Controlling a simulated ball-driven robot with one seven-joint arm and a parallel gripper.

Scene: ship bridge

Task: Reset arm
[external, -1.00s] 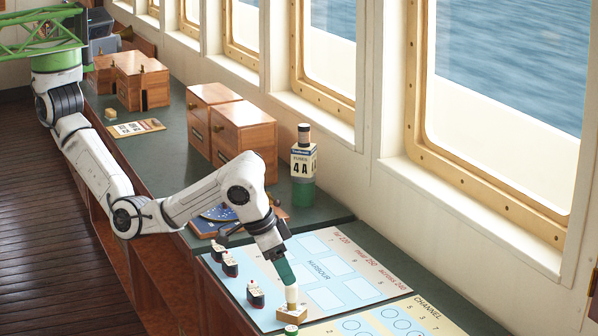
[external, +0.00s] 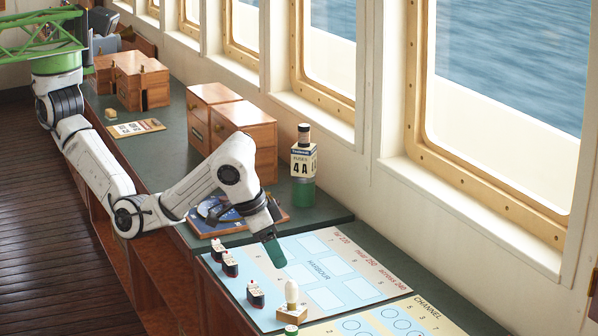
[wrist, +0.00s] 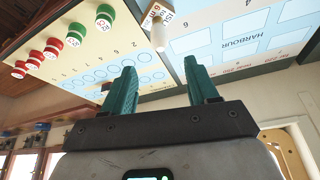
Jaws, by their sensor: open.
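My gripper (external: 274,252) hangs over the blue harbour chart board (external: 355,290), with its green fingers pointing down. In the wrist view its two fingers (wrist: 160,80) are spread apart with nothing between them. A cream peg (external: 291,292) stands upright on a small wooden block (external: 291,314) at the board's front edge. It also shows beyond the fingers in the wrist view (wrist: 158,36). The gripper is above the peg and left of it in the external view, apart from it.
Several small dark-and-white pieces (external: 230,265) stand along the board's left edge. A green-based bottle-like object (external: 303,165) stands by the window, and wooden boxes (external: 245,135) sit farther back. Red and green pieces (wrist: 75,35) show in the wrist view.

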